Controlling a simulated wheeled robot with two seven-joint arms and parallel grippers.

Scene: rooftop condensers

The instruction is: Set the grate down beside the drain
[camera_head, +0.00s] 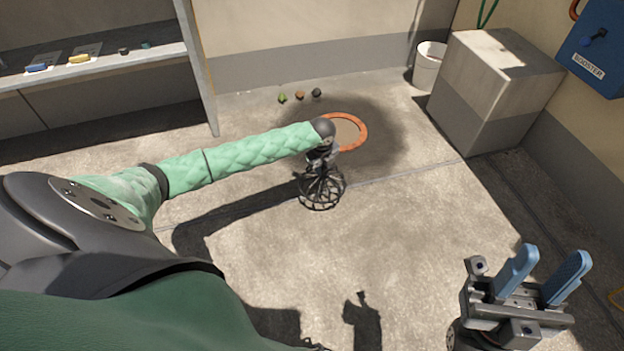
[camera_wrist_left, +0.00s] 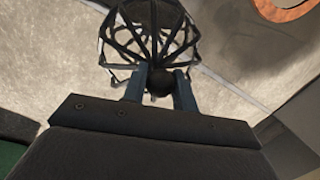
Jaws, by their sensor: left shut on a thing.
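The grate (camera_head: 322,190) is a black, dome-shaped wire cage with a round knob. My left gripper (camera_wrist_left: 159,92) is shut on its knob, and the grate also shows in the left wrist view (camera_wrist_left: 150,40). The drain is marked by an orange ring (camera_head: 361,131) set in a dark wet stain on the floor; my left forearm and wrist hide its left part. A piece of the ring shows at the top right of the left wrist view (camera_wrist_left: 285,10). The grate is in front of the ring, at or just above the floor. My right gripper (camera_head: 541,283) is open and empty at the lower right.
Several small lumps (camera_head: 300,95) lie behind the ring. A shelf (camera_head: 95,70) with small items is at the left. The front floor is clear.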

